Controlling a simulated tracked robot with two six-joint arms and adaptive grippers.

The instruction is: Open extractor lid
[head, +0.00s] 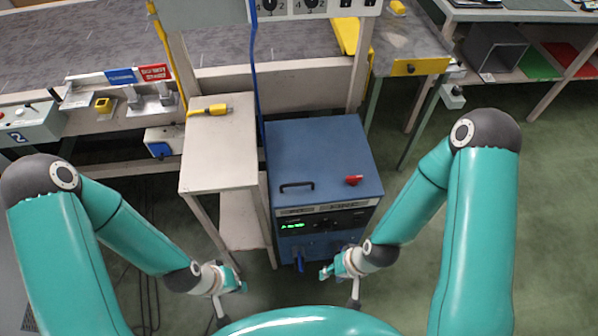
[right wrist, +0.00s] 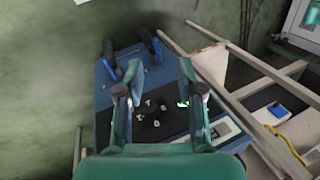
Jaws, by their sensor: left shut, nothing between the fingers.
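The extractor is a blue box (head: 325,150) with a flat lid on top, which looks shut. A black handle (head: 297,186) lies near the lid's front left, and a red part (head: 354,180) sits near its front right. Its front panel has a green display (head: 292,226), which also shows in the right wrist view (right wrist: 183,104). My left gripper (head: 241,287) is shut and empty, low and left of the extractor's front. My right gripper (head: 324,273) is low in front of the extractor. In the right wrist view its fingers (right wrist: 160,68) are spread, with nothing visibly held between them.
A pale narrow table (head: 222,150) with a yellow device (head: 209,110) stands directly left of the extractor. A conveyor (head: 90,45) runs behind. A blue cable (head: 254,70) hangs at the extractor's back left. Green floor to the right is clear.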

